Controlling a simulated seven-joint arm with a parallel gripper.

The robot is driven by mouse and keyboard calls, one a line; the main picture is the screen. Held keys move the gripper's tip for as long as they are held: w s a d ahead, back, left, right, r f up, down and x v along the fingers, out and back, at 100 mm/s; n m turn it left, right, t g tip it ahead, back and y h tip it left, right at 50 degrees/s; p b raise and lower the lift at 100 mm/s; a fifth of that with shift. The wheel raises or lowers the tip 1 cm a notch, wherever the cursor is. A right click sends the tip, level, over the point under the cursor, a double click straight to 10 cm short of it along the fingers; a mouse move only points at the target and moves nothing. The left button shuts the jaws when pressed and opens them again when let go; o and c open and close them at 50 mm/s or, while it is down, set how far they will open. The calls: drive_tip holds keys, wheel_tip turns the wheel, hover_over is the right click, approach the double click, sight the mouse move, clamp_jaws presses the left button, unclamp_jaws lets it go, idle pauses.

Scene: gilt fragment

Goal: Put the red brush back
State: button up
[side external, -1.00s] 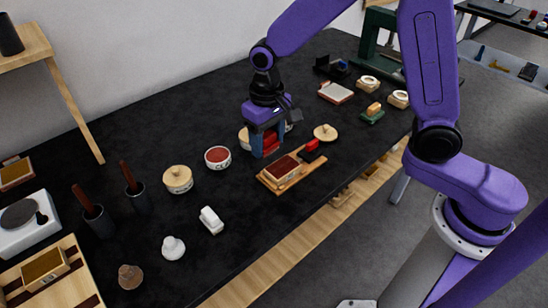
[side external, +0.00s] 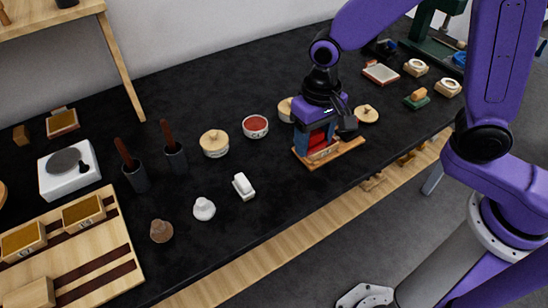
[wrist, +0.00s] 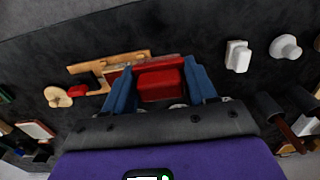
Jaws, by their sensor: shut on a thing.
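My gripper (side external: 316,149) is shut on a red block-like thing, which I take for the red brush (side external: 317,137). In the wrist view the brush (wrist: 161,82) sits between the two blue fingers (wrist: 159,66). The gripper is low over a wooden tray (side external: 346,150), which also shows in the wrist view (wrist: 92,67). A wooden block with a dark red top on the tray is mostly hidden by the gripper and brush. I cannot tell whether the brush touches it. A smaller red piece (wrist: 78,91) lies at the tray's other end.
A round wooden lid (side external: 366,114) lies behind the tray. A white block (side external: 243,186) and white knob (side external: 204,208) are front left. The black table between is clear.

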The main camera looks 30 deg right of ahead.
drive_tip(key=w+a+f, duration=0.2)
drive_tip(key=w, duration=0.2)
hover_over(274, 168)
drive_tip(key=s, duration=0.1)
drive_tip(key=f, duration=0.4)
drive_tip(key=shift+d+f, duration=0.25)
drive_tip(key=shift+d, duration=0.05)
drive_tip(key=shift+w+a+f, duration=0.25)
drive_tip(key=shift+w+f, duration=0.2)
drive_tip(key=shift+f, duration=1.7)
drive_tip(key=shift+f, duration=0.15)
drive_tip(key=o, duration=1)
